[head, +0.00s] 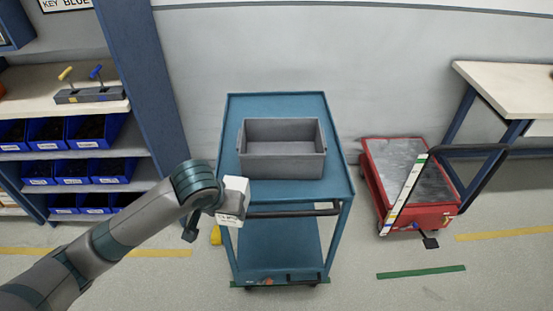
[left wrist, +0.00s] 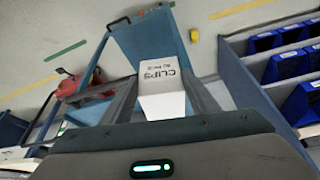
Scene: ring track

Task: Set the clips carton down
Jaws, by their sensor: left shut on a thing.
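The clips carton (head: 233,199) is a small white box with dark lettering. My left gripper (head: 222,208) is shut on it and holds it at the front left corner of the blue cart (head: 272,242). In the left wrist view the carton (left wrist: 161,88) shows its "CLIPS" label between the two fingers of my left gripper (left wrist: 168,92). I cannot tell if the carton touches the cart. A grey open bin (head: 283,166) stands on the cart's top and looks empty. My right gripper is not in view.
A red platform trolley (head: 405,180) with a black handle stands to the right of the cart. Shelves with several blue bins (head: 90,130) are at the left. A workbench (head: 510,90) is at the right. Bare cart top (head: 335,185) shows around the grey bin.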

